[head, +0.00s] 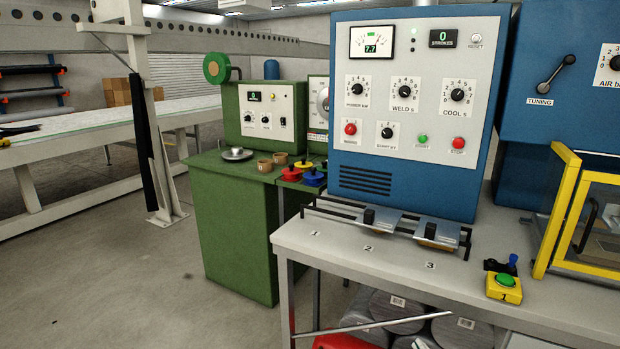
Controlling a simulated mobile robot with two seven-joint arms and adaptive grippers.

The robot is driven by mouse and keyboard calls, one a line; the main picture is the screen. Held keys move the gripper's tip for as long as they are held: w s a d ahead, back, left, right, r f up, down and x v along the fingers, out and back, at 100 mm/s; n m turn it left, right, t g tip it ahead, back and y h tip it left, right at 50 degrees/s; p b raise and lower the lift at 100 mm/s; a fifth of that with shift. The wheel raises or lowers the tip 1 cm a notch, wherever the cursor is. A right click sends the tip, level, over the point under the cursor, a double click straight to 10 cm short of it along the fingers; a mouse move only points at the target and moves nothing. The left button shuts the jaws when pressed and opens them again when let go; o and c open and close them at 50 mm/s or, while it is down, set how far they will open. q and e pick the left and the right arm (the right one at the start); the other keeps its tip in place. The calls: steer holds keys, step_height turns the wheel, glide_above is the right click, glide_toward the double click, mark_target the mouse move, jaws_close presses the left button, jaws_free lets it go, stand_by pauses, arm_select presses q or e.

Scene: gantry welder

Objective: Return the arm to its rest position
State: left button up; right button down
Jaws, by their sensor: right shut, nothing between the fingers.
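I cannot make out either of my grippers or arms in the head view. The blue welding control cabinet (410,115) stands on the grey bench (400,280) at centre right. Its front panel carries a dial meter, a strokes display reading 0, several black knobs, and red and green buttons. In front of it, two metal plates (380,222) sit on dark rails above the bench labels 1, 2 and 3. A yellow box with a green button (504,287) stands at the bench's right, beside a small black part with a blue knob (500,264).
A yellow-framed guard (563,205) stands at the right. Left of the bench are a green cabinet (240,225) with cups and coloured spools, and a pale post (160,165). A long white table (80,130) lies far left. Open floor (130,280) fills the lower left.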

steer(key=s+a+f+m+g+y, duration=0.1)
steer(key=s+a+f+m, duration=0.1)
steer(key=s+f, duration=0.6)
steer(key=s+a+f+m+g+y, duration=0.2)
steer(key=s+f, duration=0.7)
steer(key=s, duration=0.7)
steer(key=shift+s+a+m+y, duration=0.35)
steer(key=shift+a+m, duration=0.25)
steer(key=shift+a, duration=0.4)
